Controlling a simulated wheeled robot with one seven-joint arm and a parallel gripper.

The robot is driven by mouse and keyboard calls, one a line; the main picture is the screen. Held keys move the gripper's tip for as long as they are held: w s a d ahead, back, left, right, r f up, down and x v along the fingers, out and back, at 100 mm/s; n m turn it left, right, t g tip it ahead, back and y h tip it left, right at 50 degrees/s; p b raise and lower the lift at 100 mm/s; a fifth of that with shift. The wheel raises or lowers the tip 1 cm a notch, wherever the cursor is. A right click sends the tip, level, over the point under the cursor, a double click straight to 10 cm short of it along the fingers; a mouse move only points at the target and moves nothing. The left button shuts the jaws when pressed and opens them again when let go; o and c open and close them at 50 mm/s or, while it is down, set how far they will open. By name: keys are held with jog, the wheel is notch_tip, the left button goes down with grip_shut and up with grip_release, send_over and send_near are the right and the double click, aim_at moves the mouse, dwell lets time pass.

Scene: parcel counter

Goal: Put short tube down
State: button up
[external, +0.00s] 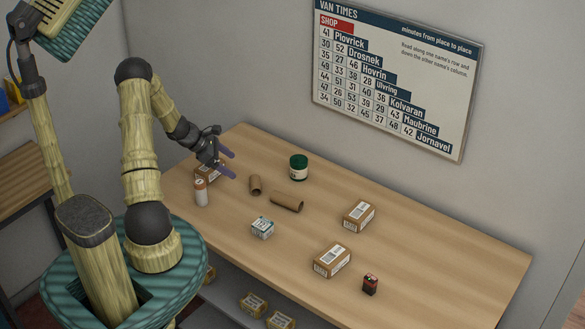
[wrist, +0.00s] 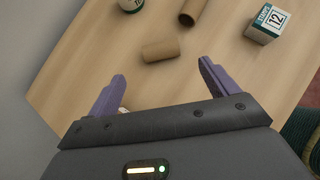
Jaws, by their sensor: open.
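The short tube (external: 255,185) is a brown cardboard roll lying on its side on the wooden counter (external: 440,255). In the wrist view the short tube (wrist: 160,49) lies just beyond the fingertips, with no finger touching it. My gripper (external: 228,163) is open, its two purple fingers spread and nothing held between them. It is above the counter's left end, to the upper left of the short tube. In the wrist view my gripper (wrist: 162,72) shows both fingers apart. A longer cardboard tube (external: 287,201) lies to the right of the short one.
A green-lidded jar (external: 299,167) stands behind the tubes and a small white box (external: 262,228) in front. An orange-capped white bottle (external: 200,192) and a partly hidden brown parcel (external: 207,173) are near my gripper. Two parcels (external: 358,216) (external: 332,260) and a dark battery-like block (external: 370,284) are right.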

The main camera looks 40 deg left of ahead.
jog(key=s+d+r+m+g+y, duration=0.2)
jog(key=s+d+r+m, duration=0.5)
jog(key=m, duration=0.6)
jog(key=s+d+r+m+g+y, duration=0.1)
jog(key=s+d+r+m+y, duration=0.3)
jog(key=s+d+r+m, duration=0.4)
jog(key=s+d+m, duration=0.2)
jog(key=d+m, duration=0.3)
jog(key=m, duration=0.1)
jog(key=shift+s+g, duration=0.4)
jog(key=o, duration=0.3)
jog(key=shift+d, duration=0.1)
